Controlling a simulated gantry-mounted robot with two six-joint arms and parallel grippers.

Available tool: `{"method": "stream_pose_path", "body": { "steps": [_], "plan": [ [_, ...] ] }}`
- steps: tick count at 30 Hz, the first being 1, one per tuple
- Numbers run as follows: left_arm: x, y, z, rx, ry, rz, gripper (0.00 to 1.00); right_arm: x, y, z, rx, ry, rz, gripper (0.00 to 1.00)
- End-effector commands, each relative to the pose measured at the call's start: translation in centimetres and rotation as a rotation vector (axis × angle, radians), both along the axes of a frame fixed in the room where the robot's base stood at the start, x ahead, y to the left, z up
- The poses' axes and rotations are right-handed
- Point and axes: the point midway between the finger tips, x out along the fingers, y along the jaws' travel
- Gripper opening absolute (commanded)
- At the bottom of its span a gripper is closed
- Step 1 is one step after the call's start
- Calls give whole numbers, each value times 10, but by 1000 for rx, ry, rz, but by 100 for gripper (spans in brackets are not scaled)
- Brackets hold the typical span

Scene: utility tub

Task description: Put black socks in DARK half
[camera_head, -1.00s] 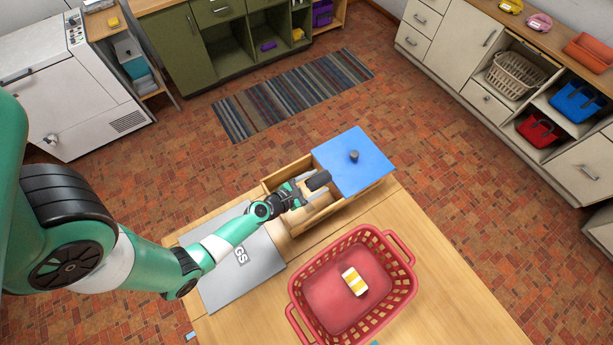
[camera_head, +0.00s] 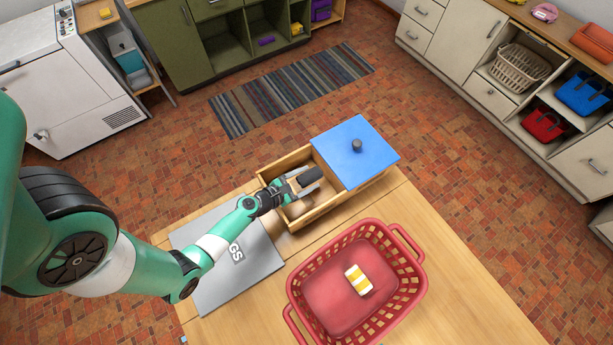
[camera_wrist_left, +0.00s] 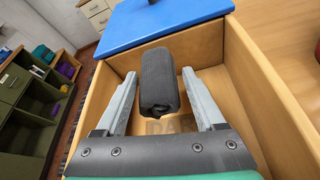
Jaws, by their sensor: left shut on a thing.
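The black socks (camera_head: 310,176) are a dark rolled bundle. My left gripper (camera_head: 302,183) is shut on them, with one finger on each side in the left wrist view (camera_wrist_left: 160,88). The socks are at the open half of a wooden box (camera_head: 315,214), close to the edge of the blue lid (camera_head: 352,151). My right gripper is not in view.
A grey panel (camera_head: 215,285) lettered "GS" lies on the table (camera_head: 440,285) left of the box. A red basket (camera_head: 407,235) stands in front, holding a yellow-and-white striped bundle (camera_head: 358,280). Bare tabletop shows right of the basket.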

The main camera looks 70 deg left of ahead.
Motion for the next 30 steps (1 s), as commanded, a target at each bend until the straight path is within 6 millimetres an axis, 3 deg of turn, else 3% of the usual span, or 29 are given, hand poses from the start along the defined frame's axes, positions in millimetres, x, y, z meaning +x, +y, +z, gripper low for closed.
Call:
{"method": "stream_pose_path", "body": {
  "steps": [11,12,16,23,28,30],
  "plan": [
    [-2,-1,-12,-2,6,0,17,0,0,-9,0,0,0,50],
    [-2,-1,-12,-3,7,1,78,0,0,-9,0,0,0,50],
    [-2,-1,-12,-3,7,1,100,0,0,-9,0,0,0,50],
    [-2,-1,-10,-3,6,0,100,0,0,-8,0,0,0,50],
    [-2,-1,8,-2,6,1,100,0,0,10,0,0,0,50],
    [-15,-4,8,-4,7,4,100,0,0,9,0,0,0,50]
  ]
}}
